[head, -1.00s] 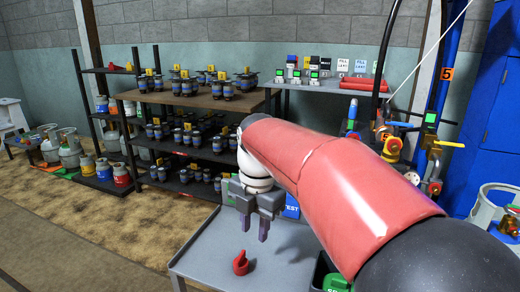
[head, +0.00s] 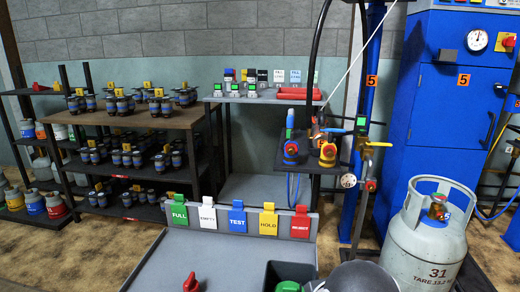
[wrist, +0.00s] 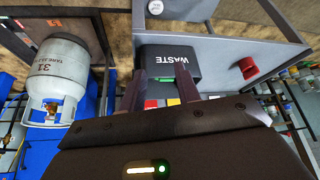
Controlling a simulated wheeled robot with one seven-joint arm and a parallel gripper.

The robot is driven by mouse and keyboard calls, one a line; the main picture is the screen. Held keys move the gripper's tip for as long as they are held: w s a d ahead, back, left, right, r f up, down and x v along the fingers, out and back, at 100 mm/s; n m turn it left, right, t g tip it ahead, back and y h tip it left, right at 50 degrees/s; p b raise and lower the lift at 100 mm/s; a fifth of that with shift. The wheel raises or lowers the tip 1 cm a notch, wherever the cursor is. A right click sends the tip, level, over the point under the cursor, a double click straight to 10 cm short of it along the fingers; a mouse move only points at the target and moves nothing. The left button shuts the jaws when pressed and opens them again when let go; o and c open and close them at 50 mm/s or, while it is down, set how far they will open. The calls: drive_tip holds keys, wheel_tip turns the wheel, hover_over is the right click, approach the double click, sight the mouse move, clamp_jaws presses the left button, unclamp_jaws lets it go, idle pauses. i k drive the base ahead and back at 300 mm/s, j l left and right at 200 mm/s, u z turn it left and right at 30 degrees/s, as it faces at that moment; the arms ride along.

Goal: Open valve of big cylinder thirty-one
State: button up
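The big cylinder (head: 428,250) stands upright on the floor at the right of the head view. It is pale grey and marked 31, with an open collar around its neck. Its valve (head: 437,208), with red and green parts, sits inside the collar. The cylinder also shows upside down at the left of the wrist view (wrist: 68,66). My gripper (wrist: 159,75) is open in the wrist view, with nothing between its fingers.
A grey bench (head: 200,262) carries a red cap (head: 189,284). A bin labelled waste (wrist: 188,62) is beyond my fingers. Coloured signs (head: 237,220) line the bench's back. A blue cabinet (head: 450,110) stands behind the cylinder. A filling stand (head: 310,165) is left of it.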

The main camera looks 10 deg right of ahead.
sight(440, 198)
drive_tip(key=z, duration=1.55)
drive_tip(key=i+l+u, duration=0.15)
drive_tip(key=i+l, duration=0.4)
drive_tip(key=i+l+u, duration=0.1)
drive_tip(key=i+l, duration=0.55)
drive_tip(key=i+l+u, duration=0.15)
drive_tip(key=i+l, duration=0.4)
drive_tip(key=l, duration=0.15)
